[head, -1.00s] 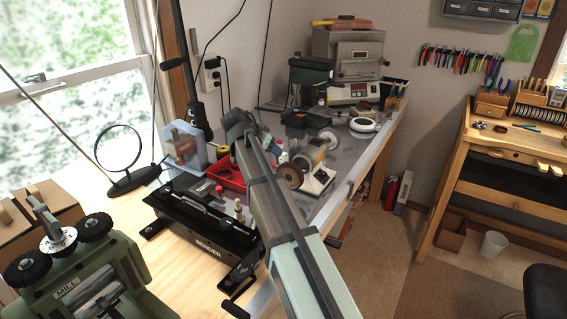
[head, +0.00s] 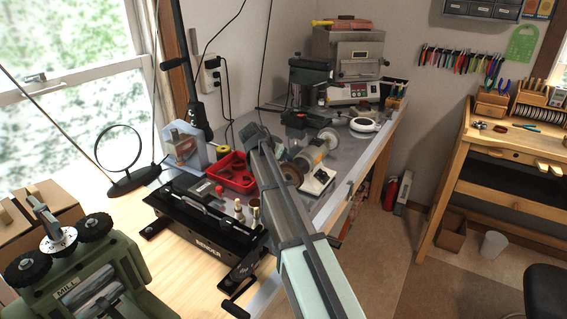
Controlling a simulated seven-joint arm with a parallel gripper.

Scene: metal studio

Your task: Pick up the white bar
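I cannot make out a white bar for certain in the head view. It may be hidden or too small to tell. My arm reaches from the bottom edge up over the grey workbench (head: 338,205), and my gripper (head: 251,134) is at its far end, right of the red tray. The fingers are not distinguishable, so I cannot see whether they are open, shut or holding something. The red tray (head: 232,181) holds small dark items.
A black bender (head: 195,222) and small pale-topped bottles (head: 240,211) are left of my arm. A polishing motor (head: 311,157) stands close on its right. A green mill (head: 85,280) is front left. A drill press (head: 309,88) and a kiln (head: 347,58) stand behind.

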